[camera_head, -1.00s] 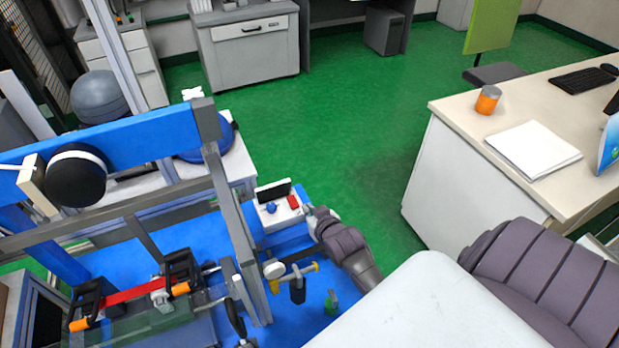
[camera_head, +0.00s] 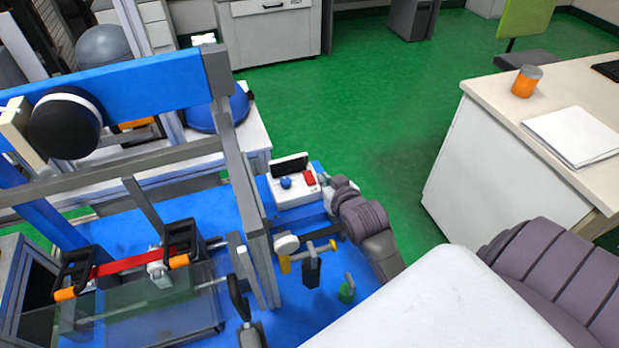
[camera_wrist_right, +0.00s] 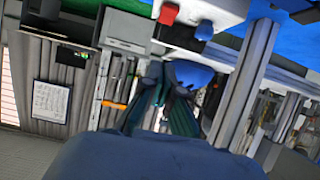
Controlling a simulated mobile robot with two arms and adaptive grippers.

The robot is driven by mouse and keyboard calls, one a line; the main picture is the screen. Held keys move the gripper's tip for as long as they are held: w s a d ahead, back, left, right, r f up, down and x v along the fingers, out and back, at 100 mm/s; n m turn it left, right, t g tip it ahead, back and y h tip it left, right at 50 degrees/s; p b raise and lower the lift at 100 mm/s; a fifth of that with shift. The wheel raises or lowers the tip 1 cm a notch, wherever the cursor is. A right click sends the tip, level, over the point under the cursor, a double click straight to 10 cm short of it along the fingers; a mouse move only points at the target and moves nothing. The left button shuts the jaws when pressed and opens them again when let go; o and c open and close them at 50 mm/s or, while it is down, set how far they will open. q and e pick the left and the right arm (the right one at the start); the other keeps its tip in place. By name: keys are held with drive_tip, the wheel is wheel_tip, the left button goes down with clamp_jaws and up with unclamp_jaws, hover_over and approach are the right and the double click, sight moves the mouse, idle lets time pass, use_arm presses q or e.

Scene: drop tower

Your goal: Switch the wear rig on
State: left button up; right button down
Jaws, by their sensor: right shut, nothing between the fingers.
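The wear rig is a blue machine with a blue beam (camera_head: 110,80) and grey posts. Its white control box (camera_head: 290,193) sits on the rig's right side, with a dark screen (camera_head: 289,163), a blue knob (camera_head: 285,183) and a red switch (camera_head: 309,178). My right gripper (camera_head: 334,184) is shut and empty, just right of the box. In the right wrist view its fingers (camera_wrist_right: 165,110) show dark in front, with the red switch (camera_wrist_right: 168,14) and blue knob (camera_wrist_right: 204,31) beyond them near the top edge. Contact cannot be seen. My left gripper is not in view.
A yellow-ended bar (camera_head: 306,256) and a green-topped weight (camera_head: 347,290) are below the right arm. A desk (camera_head: 490,160) with an orange can (camera_head: 526,81) and paper stands at right. Green floor (camera_head: 380,110) is clear between the rig and the desk.

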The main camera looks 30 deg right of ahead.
drive_tip(key=shift+r, duration=0.1)
drive_tip(key=b, duration=0.1)
hover_over(310, 179)
drive_tip(key=s, duration=0.1)
wheel_tip(310, 179, down, 4)
drive_tip(key=shift+a+f, duration=0.1)
drive_tip(key=shift+f, duration=0.15)
drive_tip(key=shift+w+f, duration=0.15)
drive_tip(key=shift+f, duration=0.5)
drive_tip(key=shift+w+f, duration=0.15)
drive_tip(key=shift+f, duration=0.45)
drive_tip(key=shift+w+f, duration=0.15)
drive_tip(key=shift+f, duration=0.35)
